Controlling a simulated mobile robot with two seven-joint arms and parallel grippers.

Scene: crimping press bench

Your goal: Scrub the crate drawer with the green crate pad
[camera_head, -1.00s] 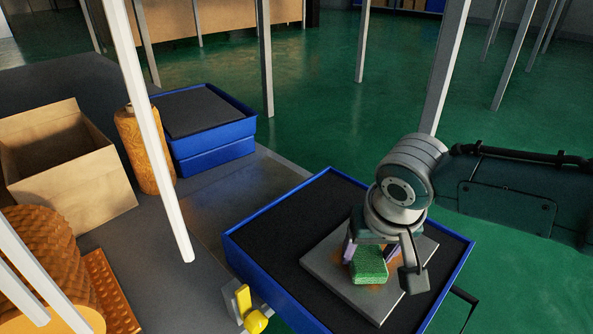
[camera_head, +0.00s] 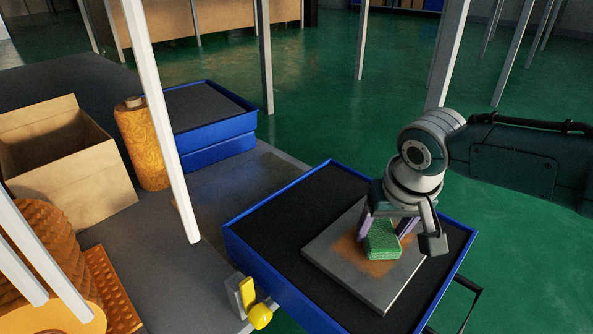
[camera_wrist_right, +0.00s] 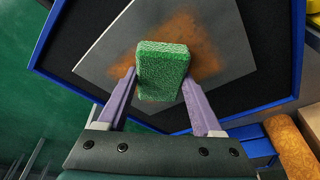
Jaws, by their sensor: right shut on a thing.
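The green crate pad (camera_head: 382,242) is held between the purple fingers of my right gripper (camera_head: 388,226). The pad is over a grey plate (camera_head: 345,270) with a brown-orange stain, lying in the blue drawer (camera_head: 262,275) with a black liner. In the right wrist view the pad (camera_wrist_right: 162,70) sits between the two fingertips, over the stain (camera_wrist_right: 200,45). I cannot tell whether the pad touches the plate. The pad hides part of the stain. My left gripper is not in view.
A yellow knob (camera_head: 260,316) is at the drawer's near left edge. A cardboard box (camera_head: 75,170), an orange cylinder (camera_head: 142,150) and a second blue crate (camera_head: 215,145) stand on the bench at left. Pale posts cross the view.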

